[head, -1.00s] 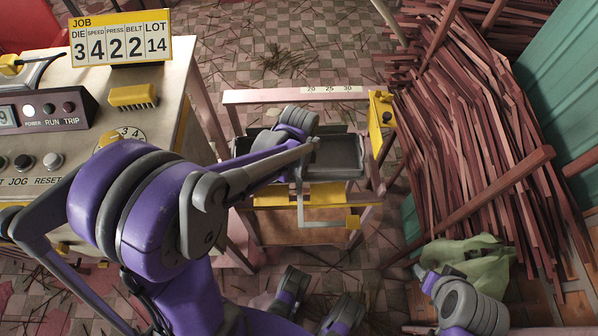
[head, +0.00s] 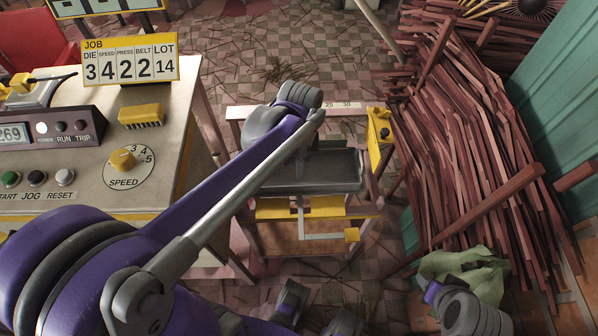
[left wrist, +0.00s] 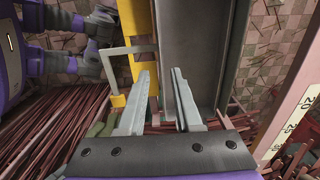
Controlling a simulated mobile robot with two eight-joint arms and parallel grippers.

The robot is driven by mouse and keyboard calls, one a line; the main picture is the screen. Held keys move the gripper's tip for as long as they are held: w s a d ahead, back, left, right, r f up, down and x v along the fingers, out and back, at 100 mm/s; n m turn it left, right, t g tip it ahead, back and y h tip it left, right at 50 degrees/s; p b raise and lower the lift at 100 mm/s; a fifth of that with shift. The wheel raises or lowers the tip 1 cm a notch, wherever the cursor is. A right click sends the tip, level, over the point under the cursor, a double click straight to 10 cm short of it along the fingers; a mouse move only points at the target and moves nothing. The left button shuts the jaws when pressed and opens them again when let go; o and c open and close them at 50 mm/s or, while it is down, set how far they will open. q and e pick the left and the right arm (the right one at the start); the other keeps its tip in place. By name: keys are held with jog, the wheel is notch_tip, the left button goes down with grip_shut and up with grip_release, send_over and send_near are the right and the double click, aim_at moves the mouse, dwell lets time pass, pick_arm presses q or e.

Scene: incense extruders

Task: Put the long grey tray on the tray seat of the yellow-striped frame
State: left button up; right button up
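The long grey tray (head: 335,172) lies level at the stand with yellow strips, the yellow-striped frame (head: 376,140). It looks supported there, but my arm hides its left part, and I cannot tell whether it sits in the seat. In the left wrist view the tray (left wrist: 205,50) runs lengthwise alongside a yellow strip. My left gripper (left wrist: 162,74) is open, its two fingers apart with the tray's near long wall seen between them. I cannot tell how close they are to that wall. In the head view this gripper (head: 299,168) is mostly hidden behind my forearm.
A control bench (head: 185,130) with dials and a JOB sign (head: 130,58) stands at the left. A large pile of reddish sticks (head: 470,160) lies at the right, near a green cloth bag (head: 480,268). A grey crank-like rod (head: 320,237) sticks out below the tray.

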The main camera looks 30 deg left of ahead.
pick_arm(q)
jog(key=s+d+n+t, duration=0.3)
jog(key=s+n+t, duration=0.2)
jog(key=s+n, duration=0.6)
jog(key=shift+s+d+f+n, duration=0.2)
jog(key=shift+f+n, duration=0.1)
jog(key=shift+f, duration=0.15)
jog(key=shift+a, duration=0.1)
